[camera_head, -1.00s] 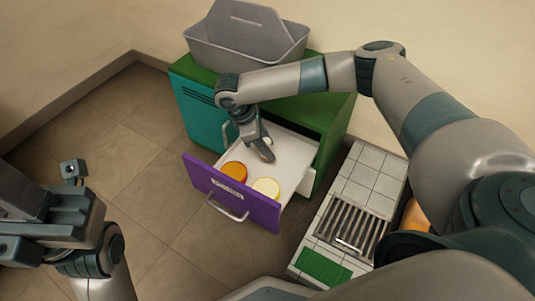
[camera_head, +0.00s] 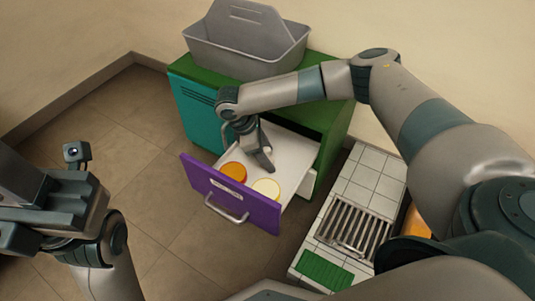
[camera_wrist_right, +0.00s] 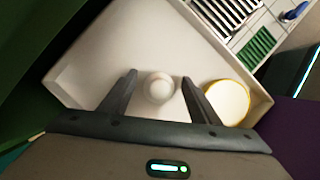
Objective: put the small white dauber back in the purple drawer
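The purple drawer (camera_head: 232,195) stands open, its white inside facing up; its white floor also fills much of the right wrist view (camera_wrist_right: 100,65). My right gripper (camera_head: 266,163) reaches down into the drawer. In the right wrist view the small white dauber (camera_wrist_right: 158,88) lies between the two spread fingers, with a gap on each side; no clamping shows. I cannot tell whether it rests on the drawer floor. In the head view it is hidden by the gripper. My left gripper (camera_head: 77,152) is at the left edge, away from the drawer; its fingers are unclear.
An orange round tin (camera_head: 233,171) and a cream round tin (camera_head: 267,188) sit in the drawer near its front. A grey caddy (camera_head: 245,45) stands on the green cabinet (camera_head: 325,115). A tiled stand with a grate (camera_head: 354,229) is to the right. The floor at left is clear.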

